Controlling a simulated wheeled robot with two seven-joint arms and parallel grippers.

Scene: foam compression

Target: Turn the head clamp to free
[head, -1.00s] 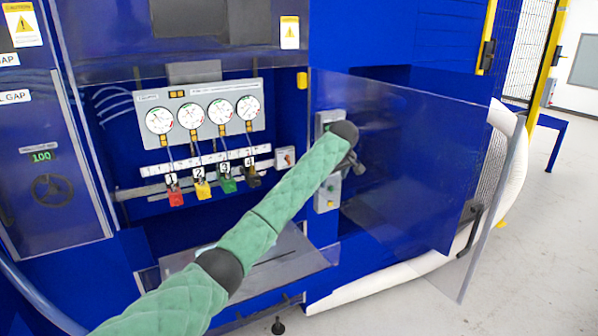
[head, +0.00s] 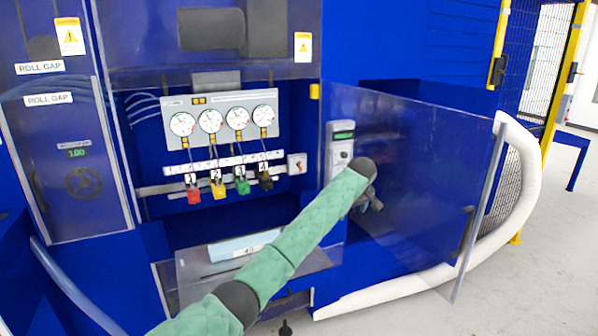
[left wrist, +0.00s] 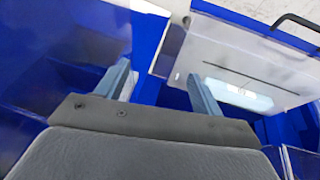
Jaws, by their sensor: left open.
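My left gripper (head: 372,200) shows small and dark at the end of the green-sleeved arm, in front of the blue machine. In the left wrist view its two fingers (left wrist: 163,88) stand apart with nothing between them. Beside and above it in the head view is a grey control panel (head: 341,145) with a green display and small controls; its lower part is hidden by my arm. A small box with a red rotary switch (head: 297,163) sits left of it. I cannot tell which control is the head clamp. My right gripper is not in view.
A transparent door (head: 425,190) stands open right of the panel, close to my gripper. Gauges (head: 220,119) and colored numbered tags (head: 218,190) are on the left. A clear tray (head: 195,275) juts out below. A white hose (head: 400,291) curves at right.

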